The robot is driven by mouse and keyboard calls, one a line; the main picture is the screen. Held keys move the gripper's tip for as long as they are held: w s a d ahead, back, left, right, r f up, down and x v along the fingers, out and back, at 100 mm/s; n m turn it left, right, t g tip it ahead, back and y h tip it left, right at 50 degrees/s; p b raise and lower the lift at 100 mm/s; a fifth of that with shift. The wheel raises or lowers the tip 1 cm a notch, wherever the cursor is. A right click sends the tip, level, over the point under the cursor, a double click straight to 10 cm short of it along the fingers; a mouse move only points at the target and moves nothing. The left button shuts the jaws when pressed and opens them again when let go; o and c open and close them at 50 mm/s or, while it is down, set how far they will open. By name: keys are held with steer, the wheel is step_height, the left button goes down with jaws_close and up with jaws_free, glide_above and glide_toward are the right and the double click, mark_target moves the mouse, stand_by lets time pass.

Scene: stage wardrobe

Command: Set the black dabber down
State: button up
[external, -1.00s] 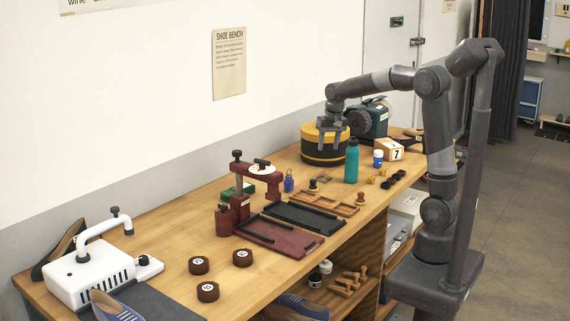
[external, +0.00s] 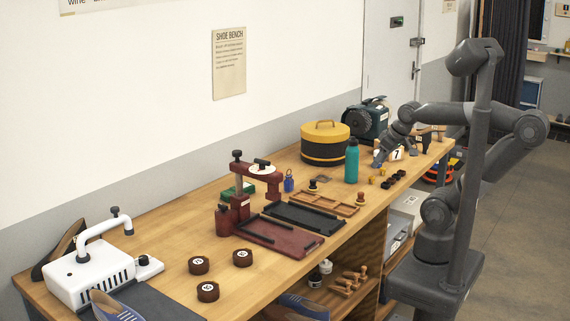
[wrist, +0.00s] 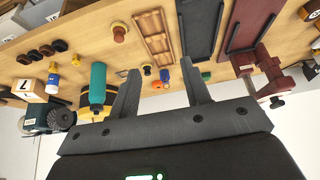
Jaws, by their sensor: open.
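A small dark-topped knob, apparently the black dabber (external: 312,186), stands upright at the far edge of the wooden compartment tray (external: 333,207). In the wrist view a small knob (wrist: 147,69) beside the tray may be the same one; its colour is hard to tell. A brown dabber (external: 359,196) stands at the tray's right end. My gripper (external: 377,164) is over the right part of the bench, by the block marked 7 (external: 397,153), away from the dabber. In the wrist view my gripper (wrist: 161,70) has its fingers wide apart with nothing held.
A teal bottle (external: 352,162) and a yellow-and-black round box (external: 325,141) stand left of my gripper. Several small black pieces (external: 393,180) lie near the front edge. A dark red press (external: 242,195) and black tray (external: 303,217) lie further left.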

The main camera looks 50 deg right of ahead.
steer(key=shift+f, duration=0.1)
steer(key=shift+c, duration=0.8)
